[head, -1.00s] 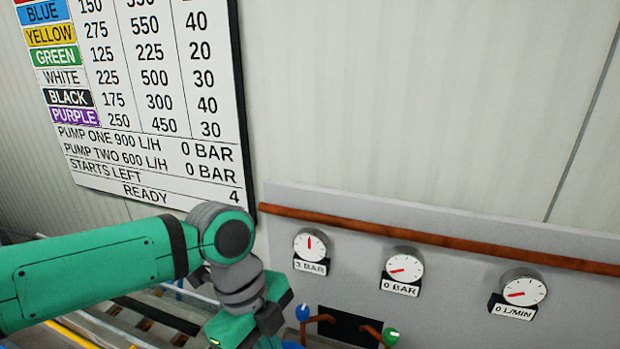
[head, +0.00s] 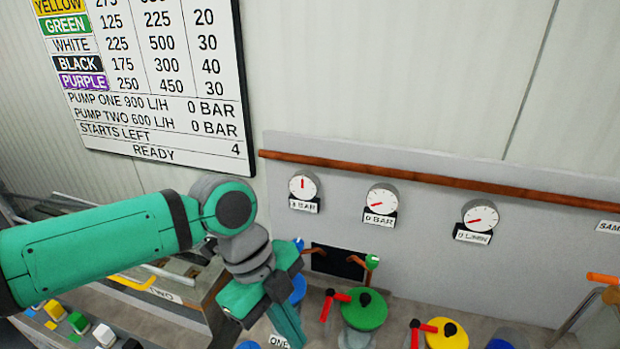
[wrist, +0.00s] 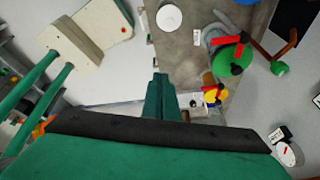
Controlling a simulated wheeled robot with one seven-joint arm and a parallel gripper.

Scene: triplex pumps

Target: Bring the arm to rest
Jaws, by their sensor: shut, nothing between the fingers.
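My green arm reaches in from the left in the head view and bends down at a grey wrist joint. My gripper (head: 287,325) points down at the lower middle, in front of the bench with the valves. In the wrist view my gripper (wrist: 159,78) shows as green fingers pressed together with nothing between them. It appears to hang in free air, apart from the valves. The very tips are cut off or hard to make out in the head view.
A wall board (head: 150,75) lists colours and pump values. Three gauges (head: 302,187) sit on a grey panel under a brown pipe (head: 430,175). A green valve (head: 364,310) and a yellow valve (head: 447,334) with red handles stand right of my gripper. Coloured buttons (head: 78,322) lie lower left.

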